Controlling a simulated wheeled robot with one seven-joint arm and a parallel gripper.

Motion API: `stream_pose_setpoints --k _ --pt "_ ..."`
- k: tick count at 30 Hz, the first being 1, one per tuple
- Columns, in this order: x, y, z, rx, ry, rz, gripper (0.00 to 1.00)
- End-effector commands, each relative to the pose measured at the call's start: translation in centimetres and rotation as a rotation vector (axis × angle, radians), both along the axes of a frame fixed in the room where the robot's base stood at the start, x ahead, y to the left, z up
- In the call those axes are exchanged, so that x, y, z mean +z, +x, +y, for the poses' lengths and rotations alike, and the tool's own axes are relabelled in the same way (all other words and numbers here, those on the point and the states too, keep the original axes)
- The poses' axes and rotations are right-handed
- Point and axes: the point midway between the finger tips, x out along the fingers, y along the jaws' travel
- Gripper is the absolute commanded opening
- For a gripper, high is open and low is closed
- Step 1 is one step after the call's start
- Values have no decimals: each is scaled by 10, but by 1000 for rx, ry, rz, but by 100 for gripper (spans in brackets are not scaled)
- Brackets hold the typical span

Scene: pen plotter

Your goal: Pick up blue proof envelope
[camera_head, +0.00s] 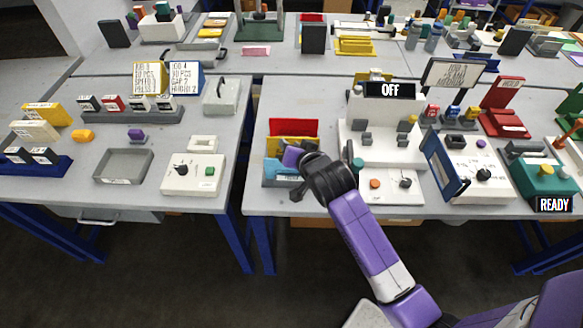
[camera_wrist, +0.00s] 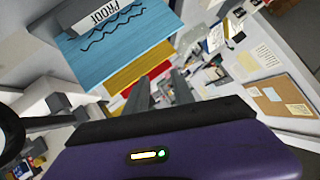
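The blue proof envelope (camera_wrist: 130,42) fills the upper left of the wrist view, with a wavy black line and a grey holder edge labelled PROOF in front. In the head view the blue envelope (camera_head: 283,169) stands frontmost in a small rack, before a yellow one (camera_head: 284,146) and a red one (camera_head: 293,128). My gripper (camera_wrist: 160,82) shows two dark fingers apart with nothing between them. In the wrist view they appear beside the envelopes, apart from the blue one. In the head view my wrist hides the right part of the rack, and the fingertips are not clear.
A white machine with an OFF display (camera_head: 390,90) stands right of the rack. A white panel with an orange button (camera_head: 392,190) lies close to my wrist. The bench's front edge and a gap to the left bench (camera_head: 130,190) are near the rack.

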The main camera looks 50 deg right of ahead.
Motion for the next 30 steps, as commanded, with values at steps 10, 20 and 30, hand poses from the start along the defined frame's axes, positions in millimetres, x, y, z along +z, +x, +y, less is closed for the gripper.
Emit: stream_pose_setpoints --k 10,20,30 --pt "-10 40 -48 -514 561 126 30" --pt "0 24 -18 -1063 1012 301 30" --pt "-17 -8 6 -1321 1098 390 30"
